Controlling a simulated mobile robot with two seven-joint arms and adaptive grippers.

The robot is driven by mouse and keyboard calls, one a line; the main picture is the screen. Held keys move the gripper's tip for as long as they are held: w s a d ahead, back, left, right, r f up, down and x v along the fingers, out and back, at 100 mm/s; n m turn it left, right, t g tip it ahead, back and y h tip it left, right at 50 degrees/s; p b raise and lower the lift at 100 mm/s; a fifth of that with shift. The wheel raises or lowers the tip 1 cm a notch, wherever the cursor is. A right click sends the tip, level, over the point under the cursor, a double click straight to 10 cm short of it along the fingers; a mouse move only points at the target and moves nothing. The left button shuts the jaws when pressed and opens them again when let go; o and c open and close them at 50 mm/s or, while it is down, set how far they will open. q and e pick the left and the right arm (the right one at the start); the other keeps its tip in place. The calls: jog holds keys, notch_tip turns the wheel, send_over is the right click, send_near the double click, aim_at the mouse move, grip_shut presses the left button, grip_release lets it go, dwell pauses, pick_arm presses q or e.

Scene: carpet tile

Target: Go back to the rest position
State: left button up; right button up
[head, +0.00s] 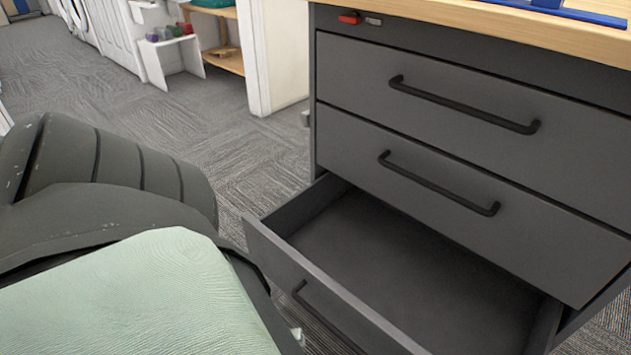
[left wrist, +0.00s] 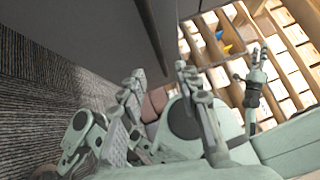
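My left gripper (left wrist: 159,72) shows in the left wrist view with its two fingers apart and nothing between them. It is beside a dark grey panel (left wrist: 95,25) with a dark bar across it. In the head view only a small pale tip of it (head: 297,334) shows, near the front of the open drawer; my arm hides the rest. What looks like my right gripper (left wrist: 257,60) is small at the right of the left wrist view; its finger opening is unclear. It is out of the head view.
A dark grey cabinet (head: 455,75) with a wooden top stands at right. Its lowest visible drawer (head: 375,265) is pulled out and looks empty. A white stand (head: 172,58) and a wooden shelf (head: 228,62) are farther back. Carpet (head: 130,110) between is clear.

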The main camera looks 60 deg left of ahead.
pick_arm(q)
jog(key=shift+v, duration=1)
